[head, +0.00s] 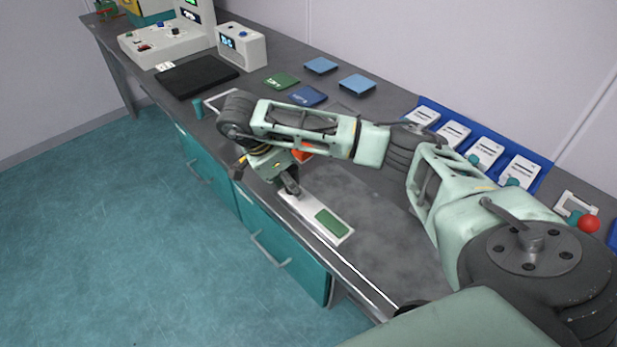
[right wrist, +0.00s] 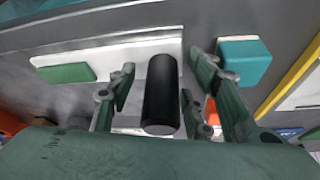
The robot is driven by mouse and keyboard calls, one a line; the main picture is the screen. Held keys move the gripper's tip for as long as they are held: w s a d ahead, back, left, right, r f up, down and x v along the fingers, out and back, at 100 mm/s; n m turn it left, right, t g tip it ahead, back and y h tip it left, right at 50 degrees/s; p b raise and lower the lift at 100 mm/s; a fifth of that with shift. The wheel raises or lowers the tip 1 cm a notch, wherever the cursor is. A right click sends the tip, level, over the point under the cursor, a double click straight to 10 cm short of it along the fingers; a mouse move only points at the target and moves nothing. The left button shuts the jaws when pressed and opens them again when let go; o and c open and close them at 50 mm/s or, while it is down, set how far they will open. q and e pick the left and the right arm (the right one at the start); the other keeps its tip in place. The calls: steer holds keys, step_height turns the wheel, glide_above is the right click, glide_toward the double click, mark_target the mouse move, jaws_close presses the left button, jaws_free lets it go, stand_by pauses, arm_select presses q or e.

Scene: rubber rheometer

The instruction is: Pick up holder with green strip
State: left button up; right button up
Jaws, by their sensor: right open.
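The holder (head: 294,203) is a flat white plate with a green strip (head: 332,222) on its right end. It lies at the front edge of the bench in the head view. In the right wrist view the white plate (right wrist: 110,55) carries the green strip (right wrist: 67,72), and a black upright handle (right wrist: 160,95) stands in front of it. My right gripper (head: 283,172) is above the holder's left end. Its fingers (right wrist: 158,84) are open, one on each side of the black handle, with visible gaps. My left gripper is not in view.
White packs stand in a blue rack (head: 545,160) at the back right. Blue and green pads (head: 281,81) and a black mat (head: 196,76) lie farther left near instruments (head: 242,46). A teal block (right wrist: 245,62) is beside the right fingers. The bench right of the holder is clear.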

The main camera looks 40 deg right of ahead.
steer(key=shift+f, duration=0.1)
steer(key=c, duration=1.1)
jaws_close()
